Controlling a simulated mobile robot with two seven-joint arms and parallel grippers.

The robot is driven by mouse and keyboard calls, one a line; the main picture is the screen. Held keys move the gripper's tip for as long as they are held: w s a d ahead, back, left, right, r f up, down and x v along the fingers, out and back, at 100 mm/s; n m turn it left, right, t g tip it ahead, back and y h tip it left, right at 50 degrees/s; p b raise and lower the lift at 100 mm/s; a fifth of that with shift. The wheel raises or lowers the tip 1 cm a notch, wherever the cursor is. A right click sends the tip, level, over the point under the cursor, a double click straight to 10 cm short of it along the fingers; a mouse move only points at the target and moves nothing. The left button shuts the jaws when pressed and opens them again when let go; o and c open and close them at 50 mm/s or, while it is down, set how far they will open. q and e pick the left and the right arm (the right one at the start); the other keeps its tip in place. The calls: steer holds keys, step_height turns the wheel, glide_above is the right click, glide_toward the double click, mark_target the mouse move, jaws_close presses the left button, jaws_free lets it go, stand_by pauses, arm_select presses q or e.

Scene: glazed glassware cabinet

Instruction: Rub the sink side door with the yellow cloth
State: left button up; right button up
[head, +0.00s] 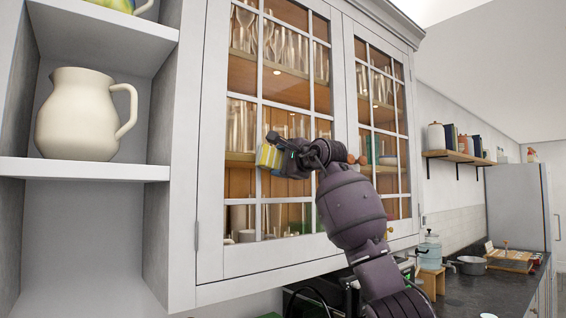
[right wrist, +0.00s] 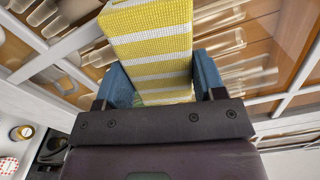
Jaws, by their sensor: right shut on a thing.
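The yellow cloth (head: 268,156), a block with white stripes, is held in my right gripper (head: 284,155). In the right wrist view the cloth (right wrist: 150,40) sits between the two blue finger pads of the gripper (right wrist: 162,85), which is shut on it. The cloth is in front of the left glazed door (head: 214,160) of the wall cabinet, over its middle panes. I cannot tell whether it touches the glass. The right glazed door (head: 351,110) is beside it, partly hidden by my right arm. Both doors look shut. No sink shows. My left gripper is not in view.
Glassware stands on shelves behind the panes. An open shelf with a cream jug (head: 78,115) adjoins the cabinet on the left. To the right are a wall shelf (head: 458,157) with jars and books, and a dark counter (head: 490,290) with a pot (head: 471,265).

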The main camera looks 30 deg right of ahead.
steer(key=shift+w, duration=0.35)
steer(key=shift+d, duration=1.9)
steer(key=shift+w+d, duration=0.1)
steer(key=d, duration=0.7)
steer(key=shift+w+d, duration=0.15)
steer(key=shift+w, duration=0.2)
